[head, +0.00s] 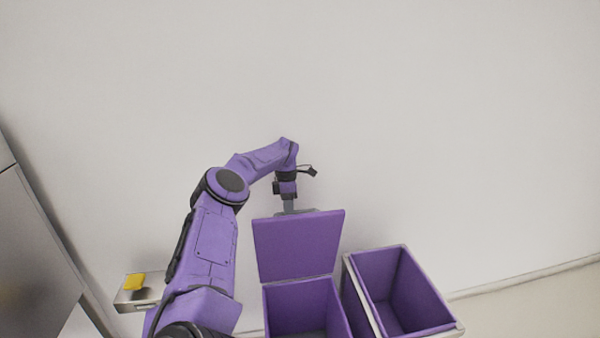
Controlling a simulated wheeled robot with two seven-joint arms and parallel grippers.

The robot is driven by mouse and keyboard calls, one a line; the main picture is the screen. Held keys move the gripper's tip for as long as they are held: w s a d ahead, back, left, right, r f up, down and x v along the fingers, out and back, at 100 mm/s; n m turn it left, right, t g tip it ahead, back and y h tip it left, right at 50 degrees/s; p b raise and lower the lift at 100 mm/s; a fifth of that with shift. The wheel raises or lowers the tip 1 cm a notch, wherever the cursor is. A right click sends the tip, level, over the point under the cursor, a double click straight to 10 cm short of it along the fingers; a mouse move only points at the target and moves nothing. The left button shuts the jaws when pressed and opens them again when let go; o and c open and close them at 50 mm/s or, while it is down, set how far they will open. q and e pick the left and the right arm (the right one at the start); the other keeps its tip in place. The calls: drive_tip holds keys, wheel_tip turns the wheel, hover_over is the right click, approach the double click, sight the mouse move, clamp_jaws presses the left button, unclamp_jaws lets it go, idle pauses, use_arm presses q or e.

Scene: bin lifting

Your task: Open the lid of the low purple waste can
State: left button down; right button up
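The purple waste can (300,308) stands at the bottom centre with its mouth open, and I see into its inside. Its purple lid (298,246) is raised and stands nearly upright at the can's back edge. My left gripper (289,207) is at the top edge of the lid, pointing down. Its fingertips are partly hidden at or behind the lid, so I cannot tell whether they touch or grip it. My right gripper is not in view.
A second open purple bin with a pale rim (365,312) stands close on the right. A small metal box (138,298) with a yellow item (135,281) is at the lower left. A grey cabinet (30,265) is at far left. A bare wall (430,120) stands behind.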

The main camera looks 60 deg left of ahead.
use_arm(q)
drive_tip(key=shift+s+a+f, duration=0.15)
drive_tip(key=shift+a+f, duration=0.1)
drive_tip(key=shift+f, duration=0.1)
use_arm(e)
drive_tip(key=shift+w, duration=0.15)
use_arm(q)
drive_tip(key=c, duration=1.4)
unclamp_jaws()
drive_tip(key=o, duration=0.4)
drive_tip(key=shift+f, duration=0.15)
drive_tip(key=shift+o, duration=0.2)
drive_tip(key=shift+w+r, duration=0.2)
drive_tip(key=shift+w, duration=0.1)
wheel_tip(320, 180, up, 7)
drive_tip(key=a+p, duration=0.1)
drive_tip(key=p, duration=0.3)
drive_tip(key=shift+w+a, duration=0.3)
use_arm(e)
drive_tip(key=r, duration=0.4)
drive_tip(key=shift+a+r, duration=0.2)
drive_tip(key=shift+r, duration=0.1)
